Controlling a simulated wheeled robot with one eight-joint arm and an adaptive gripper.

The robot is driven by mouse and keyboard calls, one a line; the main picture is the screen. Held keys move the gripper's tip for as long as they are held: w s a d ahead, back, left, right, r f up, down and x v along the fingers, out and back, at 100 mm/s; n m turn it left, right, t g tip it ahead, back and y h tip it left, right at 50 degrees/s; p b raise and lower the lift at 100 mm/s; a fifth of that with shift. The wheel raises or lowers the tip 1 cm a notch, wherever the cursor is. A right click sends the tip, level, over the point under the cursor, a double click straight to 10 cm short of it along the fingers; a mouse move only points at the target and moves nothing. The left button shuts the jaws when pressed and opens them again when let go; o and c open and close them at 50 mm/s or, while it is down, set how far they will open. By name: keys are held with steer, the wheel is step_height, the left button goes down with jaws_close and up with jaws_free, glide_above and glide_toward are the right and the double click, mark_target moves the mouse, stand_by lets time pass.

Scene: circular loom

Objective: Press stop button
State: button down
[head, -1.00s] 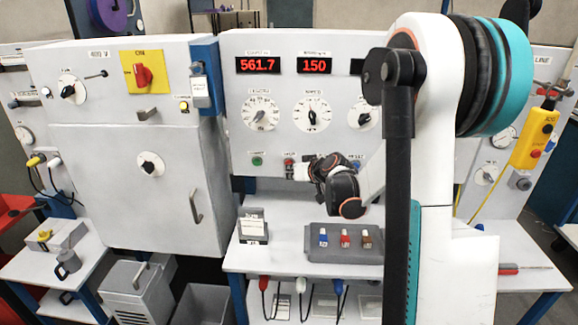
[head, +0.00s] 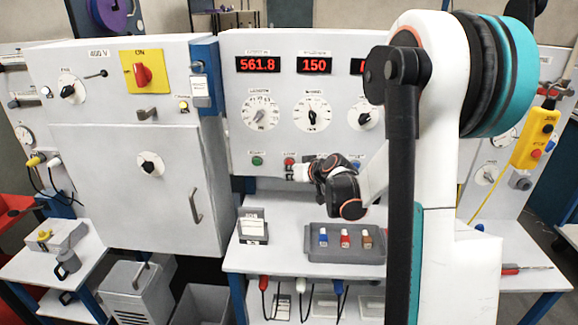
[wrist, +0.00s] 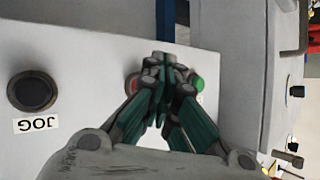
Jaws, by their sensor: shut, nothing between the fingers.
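The stop button appears to be the red button (head: 289,161) on the grey control panel (head: 240,120), right of a green button (head: 257,161). In the wrist view a red rim (wrist: 131,84) shows, mostly hidden behind my fingers, with the green button (wrist: 198,83) on their other side. My gripper (head: 298,173) is shut and empty, just below and right of the red button in the head view. In the wrist view its closed fingertips (wrist: 164,62) lie between the red and green buttons. I cannot tell whether they touch the panel.
A dark JOG button (wrist: 32,91) is on the panel in the wrist view. Above the buttons are dials (head: 312,114) and red readouts (head: 314,65). Below, a shelf holds a grey tray (head: 322,254) with several small coloured items and a small sign stand (head: 252,227).

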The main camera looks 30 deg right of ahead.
steer(key=shift+s+a, duration=0.25)
steer(key=shift+s, duration=0.1)
steer(key=shift+s+a, duration=0.7)
steer(key=shift+s, duration=0.35)
steer(key=shift+s+a, duration=0.65)
steer(key=shift+s, duration=0.35)
stand_by(1.2)
